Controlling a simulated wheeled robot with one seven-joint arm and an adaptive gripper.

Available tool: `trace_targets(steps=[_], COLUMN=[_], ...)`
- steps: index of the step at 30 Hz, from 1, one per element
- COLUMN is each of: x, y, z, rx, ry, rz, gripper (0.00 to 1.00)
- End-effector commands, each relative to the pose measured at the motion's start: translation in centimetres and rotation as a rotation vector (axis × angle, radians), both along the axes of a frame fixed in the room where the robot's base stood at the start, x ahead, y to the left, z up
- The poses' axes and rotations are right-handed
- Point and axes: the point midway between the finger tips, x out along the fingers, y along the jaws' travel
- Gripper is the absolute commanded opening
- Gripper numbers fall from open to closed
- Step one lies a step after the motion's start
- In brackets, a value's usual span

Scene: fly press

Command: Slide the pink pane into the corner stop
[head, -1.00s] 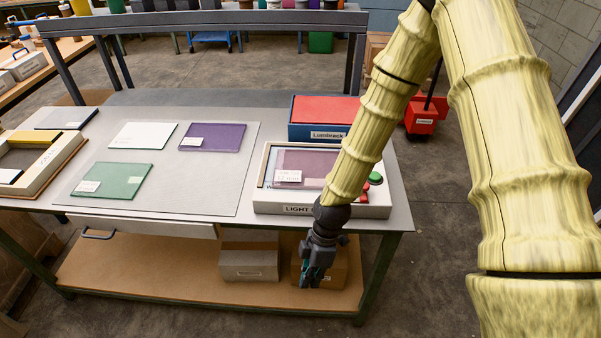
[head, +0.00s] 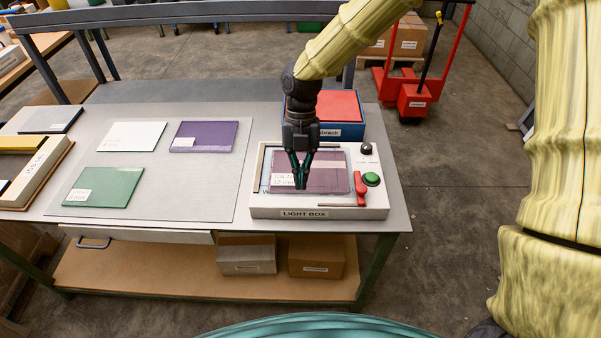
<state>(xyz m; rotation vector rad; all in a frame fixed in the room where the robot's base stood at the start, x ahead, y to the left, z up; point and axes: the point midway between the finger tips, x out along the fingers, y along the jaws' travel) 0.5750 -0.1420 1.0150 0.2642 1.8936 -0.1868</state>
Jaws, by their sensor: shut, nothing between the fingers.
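The pink pane (head: 328,175) lies flat on the light box (head: 345,211), a see-through mauve sheet with a white label at its lower left. A thin raised edging (head: 262,166) runs along the left side of the light box's lit face and seems to form the corner stop at the far left; its far part is partly hidden by my gripper. My gripper (head: 301,186) points down over the left-middle of the pane, its fingers shut and empty. I cannot tell whether the fingertips touch the pane. They cover part of it and its label.
A red lever (head: 361,189), a green button (head: 371,179) and a black knob (head: 366,148) sit right of the pane. A blue box with a red top (head: 338,105) stands behind. White (head: 133,136), purple (head: 203,136) and green (head: 104,187) panes lie on the grey mat (head: 190,190).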

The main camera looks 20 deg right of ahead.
Motion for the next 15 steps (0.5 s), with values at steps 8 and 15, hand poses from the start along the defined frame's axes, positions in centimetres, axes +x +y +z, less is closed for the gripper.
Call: trace_targets(steps=[8,15], x=[-1.6,-2.8], y=[0.4,0.8], z=[-4.2,-7.7], rx=[-0.003,-0.002], ry=[0.004,0.004], rz=[-0.001,-0.001], gripper=[0.00,0.00])
